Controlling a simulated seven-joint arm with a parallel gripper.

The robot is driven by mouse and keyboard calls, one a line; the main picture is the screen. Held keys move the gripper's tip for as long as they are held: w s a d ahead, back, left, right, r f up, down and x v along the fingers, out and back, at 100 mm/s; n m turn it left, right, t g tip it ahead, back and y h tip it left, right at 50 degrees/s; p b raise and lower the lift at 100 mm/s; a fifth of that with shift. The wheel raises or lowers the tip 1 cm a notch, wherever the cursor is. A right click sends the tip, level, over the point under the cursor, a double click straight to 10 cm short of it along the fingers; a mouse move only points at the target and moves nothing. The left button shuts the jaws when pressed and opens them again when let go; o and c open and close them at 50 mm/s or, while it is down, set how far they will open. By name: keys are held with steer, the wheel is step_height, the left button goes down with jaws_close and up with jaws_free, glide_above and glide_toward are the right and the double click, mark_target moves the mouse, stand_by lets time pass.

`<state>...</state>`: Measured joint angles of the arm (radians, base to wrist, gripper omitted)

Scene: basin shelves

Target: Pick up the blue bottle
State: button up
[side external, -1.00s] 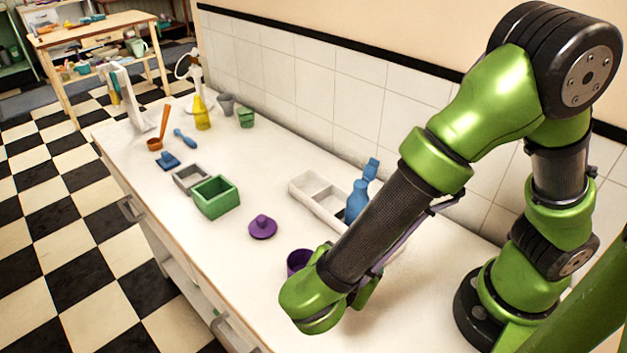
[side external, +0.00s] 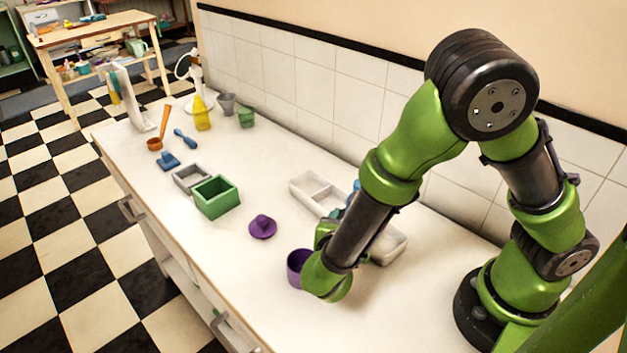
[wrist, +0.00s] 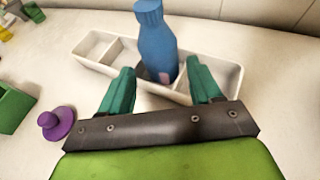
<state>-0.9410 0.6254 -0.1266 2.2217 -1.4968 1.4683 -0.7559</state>
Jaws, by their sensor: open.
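The blue bottle (wrist: 157,45) stands upright in the wrist view, at the white divided tray (wrist: 92,50). I cannot tell whether it is in a compartment or just in front of the tray. My gripper (wrist: 160,76) is open, with one teal finger to the lower left of the bottle and one to the lower right. The bottle's lower part shows between the fingertips, with gaps on both sides. In the side external view only a small blue part (side external: 356,186) shows behind my arm; the rest is hidden.
A purple lidded-looking piece (side external: 263,227) and a purple cup (side external: 299,267) are near my gripper. A green box (side external: 215,198) and grey box (side external: 191,179) stand farther left. The tiled wall runs behind the tray. The counter's front strip is clear.

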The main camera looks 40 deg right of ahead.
steer(key=shift+f+x, duration=0.2)
steer(key=shift+x, duration=1.15)
steer(key=shift+f+x, duration=0.15)
steer(key=shift+x, duration=1.2)
steer(key=shift+a, duration=0.2)
steer(key=c, duration=0.7)
steer(key=shift+c, duration=0.2)
steer(key=shift+r, duration=0.1)
step_height(320, 180, up, 10)
steer(key=shift+f, duration=0.1)
